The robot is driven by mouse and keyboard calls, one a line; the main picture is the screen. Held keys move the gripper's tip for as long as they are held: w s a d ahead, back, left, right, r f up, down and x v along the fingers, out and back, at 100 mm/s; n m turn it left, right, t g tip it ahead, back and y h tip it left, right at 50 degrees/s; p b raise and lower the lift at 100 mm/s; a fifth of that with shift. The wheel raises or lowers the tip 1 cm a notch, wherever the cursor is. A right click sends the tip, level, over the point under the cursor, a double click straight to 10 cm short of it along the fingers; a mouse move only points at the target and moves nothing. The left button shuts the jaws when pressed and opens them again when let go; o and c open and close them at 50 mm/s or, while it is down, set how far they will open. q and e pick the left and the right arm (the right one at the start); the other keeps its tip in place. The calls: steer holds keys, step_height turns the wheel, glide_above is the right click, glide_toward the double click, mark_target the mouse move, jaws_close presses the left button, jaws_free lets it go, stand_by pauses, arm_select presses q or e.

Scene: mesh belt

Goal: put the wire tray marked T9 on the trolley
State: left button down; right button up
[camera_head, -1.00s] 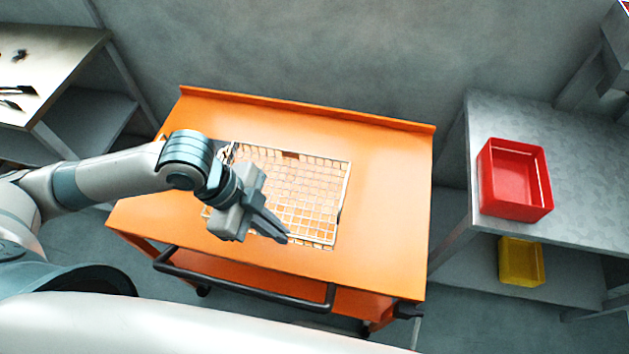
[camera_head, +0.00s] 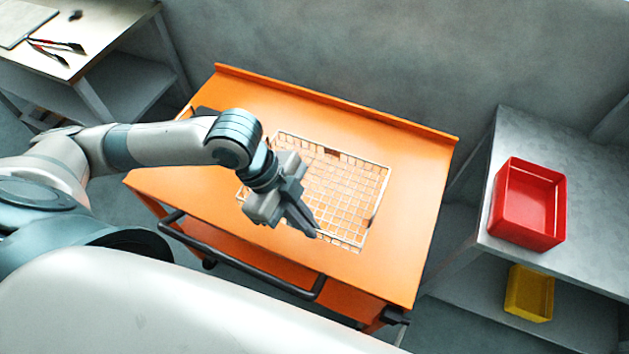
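A wire tray (camera_head: 345,185) with a pale mesh lies flat on the top of the orange trolley (camera_head: 405,165). A small dark patch shows at its far edge, but I cannot read any mark on it. My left gripper (camera_head: 312,229) is over the near left part of the tray and hides some of it. Its fingers point toward the tray's near edge and look close together; I see nothing held between them. I cannot tell whether they touch the mesh. My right gripper is not in view.
A grey metal bench (camera_head: 590,255) on the right holds a red bin (camera_head: 527,225), with a yellow bin (camera_head: 529,293) on its lower shelf. A bench with tools (camera_head: 55,47) stands at the upper left. The trolley's black handle (camera_head: 245,262) faces me. Its top is clear right of the tray.

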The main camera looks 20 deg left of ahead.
mark_target(332, 190)
arm_select(q)
steer(key=shift+w+d+f+b, duration=0.2)
steer(key=shift+w+f+b, duration=0.75)
steer(key=shift+b, duration=1.3)
steer(key=w+f, duration=0.1)
steer(key=w, duration=0.2)
steer(key=w+d+f+p, duration=0.1)
steer(key=w+f, duration=0.1)
steer(key=w, duration=0.1)
steer(key=w+f+p, duration=0.1)
steer(key=w+f, duration=0.1)
steer(key=w, duration=0.1)
steer(key=shift+w+d, duration=0.25)
steer(key=shift+d, duration=0.05)
steer(key=shift+f+p, duration=0.8)
steer(key=shift+f, duration=1.2)
steer(key=shift+f, duration=0.15)
steer(key=c, duration=2)
jaws_free()
steer(key=shift+s, duration=0.1)
